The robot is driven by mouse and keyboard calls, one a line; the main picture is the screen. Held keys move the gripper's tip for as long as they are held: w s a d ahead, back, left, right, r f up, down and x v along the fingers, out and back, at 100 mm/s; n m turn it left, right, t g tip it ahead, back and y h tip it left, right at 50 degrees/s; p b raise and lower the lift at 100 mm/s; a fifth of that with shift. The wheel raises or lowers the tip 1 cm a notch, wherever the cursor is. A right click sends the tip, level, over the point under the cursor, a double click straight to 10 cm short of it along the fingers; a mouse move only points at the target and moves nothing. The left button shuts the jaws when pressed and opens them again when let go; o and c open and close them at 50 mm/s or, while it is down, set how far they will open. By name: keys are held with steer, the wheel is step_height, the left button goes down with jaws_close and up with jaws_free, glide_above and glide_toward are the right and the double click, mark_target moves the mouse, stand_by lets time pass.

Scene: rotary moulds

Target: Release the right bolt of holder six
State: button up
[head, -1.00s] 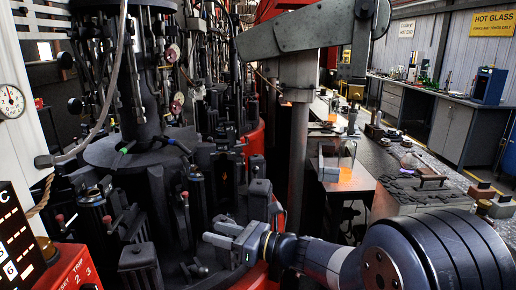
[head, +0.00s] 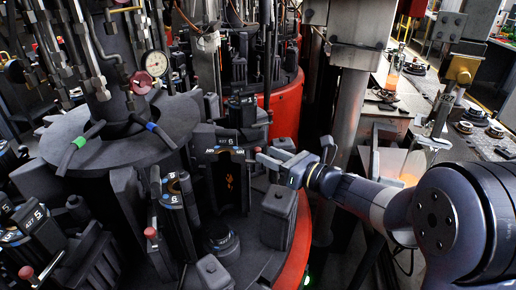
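My gripper (head: 267,157) is in the middle of the head view, pointing left. Its two fingers look apart, and I see nothing between them. The fingertips are close to the right side of a dark mould holder (head: 224,142) with an open front and an orange glow inside. A small red-tipped bolt (head: 257,150) shows just beyond the fingertips; whether they touch it I cannot tell. The number on this holder is too small to read. A holder to the left (head: 178,190) has a label that looks like 5, and a red-topped bolt (head: 150,232) stands beside it.
A round dark table (head: 105,135) with pipes and a gauge (head: 155,63) stands at the left. A dark block (head: 279,216) rises just below my gripper. A metal column (head: 345,110) stands close behind my arm. A workbench (head: 405,125) lies at the right.

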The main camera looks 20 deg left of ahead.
mark_target(258, 148)
steer(key=shift+x, duration=2.3)
steer(key=shift+s, duration=0.1)
jaws_close()
